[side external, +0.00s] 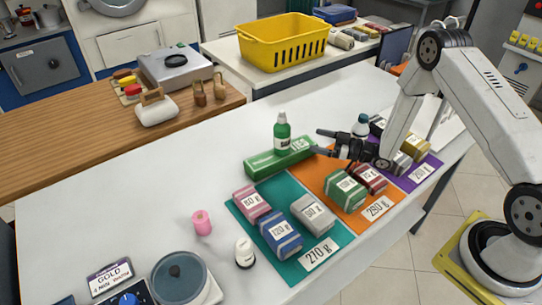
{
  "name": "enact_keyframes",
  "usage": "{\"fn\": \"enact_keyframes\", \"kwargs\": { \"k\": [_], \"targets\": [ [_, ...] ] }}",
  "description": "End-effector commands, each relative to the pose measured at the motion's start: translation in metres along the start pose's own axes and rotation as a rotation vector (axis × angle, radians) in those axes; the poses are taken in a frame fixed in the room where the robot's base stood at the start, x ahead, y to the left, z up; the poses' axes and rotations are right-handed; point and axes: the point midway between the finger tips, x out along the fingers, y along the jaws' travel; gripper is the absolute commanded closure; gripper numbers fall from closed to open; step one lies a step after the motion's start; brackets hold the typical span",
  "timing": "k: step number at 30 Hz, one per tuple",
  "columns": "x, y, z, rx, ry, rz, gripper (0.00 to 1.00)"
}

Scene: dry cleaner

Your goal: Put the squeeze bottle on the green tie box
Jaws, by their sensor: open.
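A green squeeze bottle (282,136) with a pale top stands upright, its base appearing to rest on top of the long green tie box (280,158). The box lies flat on the white table, beside the back edges of the teal and orange mats. My gripper (317,141) is open and empty, just to the right of the bottle. Its dark fingers point left toward the bottle, with a visible gap between them. The bottle's exact contact with the box is too small to see clearly.
Several labelled bundles lie on the teal (284,207), orange (326,185) and purple (427,171) mats. A small white bottle (244,253), a pink spool (202,222) and a scale (180,277) stand at the front. A dark bottle (361,126) is behind my gripper. The table's left part is clear.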

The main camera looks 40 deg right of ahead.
Motion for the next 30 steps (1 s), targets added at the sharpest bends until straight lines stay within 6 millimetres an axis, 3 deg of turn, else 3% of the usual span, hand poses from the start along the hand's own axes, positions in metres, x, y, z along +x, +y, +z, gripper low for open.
{"fn": "enact_keyframes", "kwargs": {
  "k": [20,30],
  "targets": [
    [-0.0060,-0.0001,-0.0001,-0.001,0.000,0.000,0.00],
    [0.0021,0.0037,-0.0069,-0.023,-0.072,0.035,0.00]
  ]
}}
